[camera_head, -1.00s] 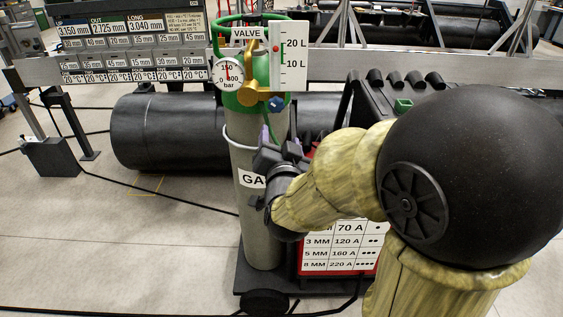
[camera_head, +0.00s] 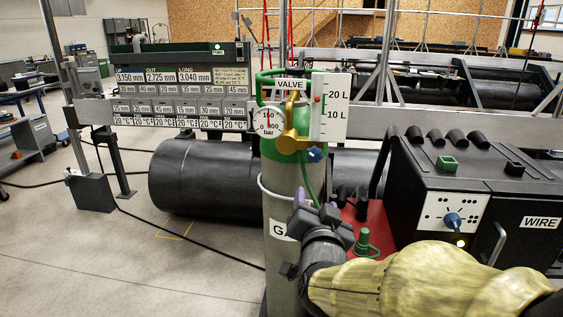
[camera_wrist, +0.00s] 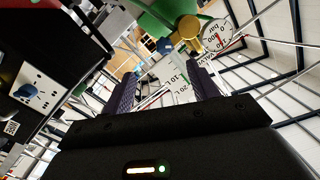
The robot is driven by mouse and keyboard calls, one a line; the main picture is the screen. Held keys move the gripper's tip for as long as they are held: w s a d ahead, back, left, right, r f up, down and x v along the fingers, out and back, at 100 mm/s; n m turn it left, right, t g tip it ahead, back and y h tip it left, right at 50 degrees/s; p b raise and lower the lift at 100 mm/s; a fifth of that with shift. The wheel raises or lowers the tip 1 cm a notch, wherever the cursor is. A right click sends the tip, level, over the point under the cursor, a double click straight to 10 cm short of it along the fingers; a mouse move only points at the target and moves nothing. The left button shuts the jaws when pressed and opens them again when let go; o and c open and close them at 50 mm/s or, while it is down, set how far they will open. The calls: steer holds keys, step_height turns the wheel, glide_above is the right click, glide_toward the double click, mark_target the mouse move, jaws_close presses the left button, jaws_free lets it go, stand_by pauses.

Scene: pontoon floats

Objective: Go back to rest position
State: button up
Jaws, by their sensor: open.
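My gripper (camera_head: 308,208) is at the end of my arm in the lower middle of the head view. It is in front of the grey gas cylinder (camera_head: 279,195), partly covering its "GA" label. In the wrist view my gripper (camera_wrist: 163,84) has its two dark fingers spread wide, with nothing held between them. The cylinder's green top (camera_wrist: 165,12) and the pressure gauge (camera_wrist: 218,36) show beyond the fingers. Whether the gripper touches the cylinder cannot be told.
A black welding machine (camera_head: 438,195) with a blue knob stands right of the cylinder. A black pipe float (camera_head: 205,178) lies behind it. A display board (camera_head: 180,85) stands at left. Dark cables cross the floor. The floor at lower left (camera_head: 90,265) is otherwise clear.

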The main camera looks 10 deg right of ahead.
step_height(320, 180, down, 14)
steer(key=s+n+g+y, duration=0.3)
steer(key=n+g, duration=0.1)
steer(key=g, duration=0.3)
steer(key=s+d+f+n+g, duration=0.3)
steer(key=s+f+g, duration=0.5)
steer(key=s+f, duration=0.1)
steer(key=w+p+v, duration=0.2)
steer(key=p+v, duration=1)
steer(key=shift+a+r+h, duration=0.25)
steer(key=shift+a+h, duration=0.05)
